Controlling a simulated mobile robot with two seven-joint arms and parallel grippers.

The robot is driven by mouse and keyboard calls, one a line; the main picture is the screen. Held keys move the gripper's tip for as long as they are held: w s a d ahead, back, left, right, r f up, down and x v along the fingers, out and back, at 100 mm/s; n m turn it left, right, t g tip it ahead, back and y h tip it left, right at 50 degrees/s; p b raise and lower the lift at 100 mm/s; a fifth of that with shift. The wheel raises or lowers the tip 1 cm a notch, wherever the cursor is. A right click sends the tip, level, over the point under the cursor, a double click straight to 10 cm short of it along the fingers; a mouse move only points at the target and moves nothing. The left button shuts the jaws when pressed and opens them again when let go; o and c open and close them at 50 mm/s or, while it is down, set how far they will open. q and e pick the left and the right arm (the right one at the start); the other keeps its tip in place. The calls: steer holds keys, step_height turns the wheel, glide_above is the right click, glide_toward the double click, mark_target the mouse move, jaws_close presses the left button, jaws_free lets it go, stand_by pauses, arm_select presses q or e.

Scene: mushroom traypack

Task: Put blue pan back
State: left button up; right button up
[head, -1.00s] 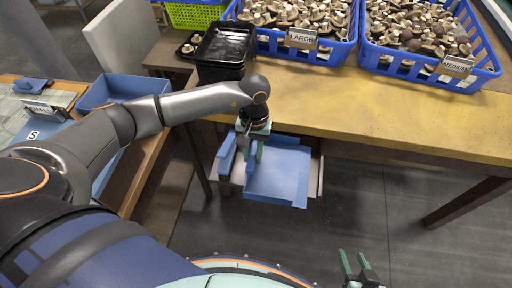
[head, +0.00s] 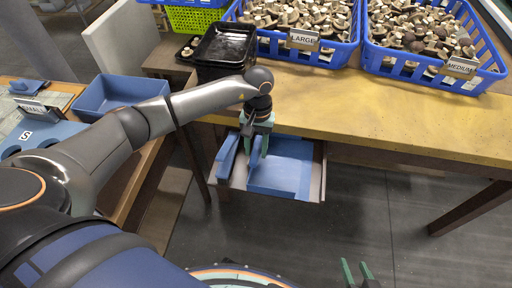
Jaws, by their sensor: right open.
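The blue pan (head: 283,171) lies in the pulled-out drawer (head: 309,196) under the yellow table's front edge. My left gripper (head: 256,147) hangs over the pan's left part, pointing down. Its green fingers look spread apart. I cannot tell whether they still touch the pan. A separate narrow blue piece (head: 227,156) stands just left of the gripper in the drawer. My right gripper (head: 357,270) is open and empty at the bottom edge, well away from the pan.
Blue crates of mushrooms labelled LARGE (head: 340,53) and MEDIUM (head: 408,68) stand on the yellow table (head: 400,125). Black trays (head: 221,43) are stacked beside them. Another blue tray (head: 90,108) sits on the left table. Floor right of the drawer is clear.

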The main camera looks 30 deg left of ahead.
arm_select(q)
steer(key=shift+o, duration=1)
steer(key=shift+r, duration=0.15)
steer(key=shift+r, duration=0.3)
step_height(320, 180, up, 11)
steer(key=w, duration=0.1)
steer(key=shift+w+a+r+p, duration=0.2)
steer(key=shift+w+a+p, duration=0.05)
steer(key=shift+w+p, duration=0.15)
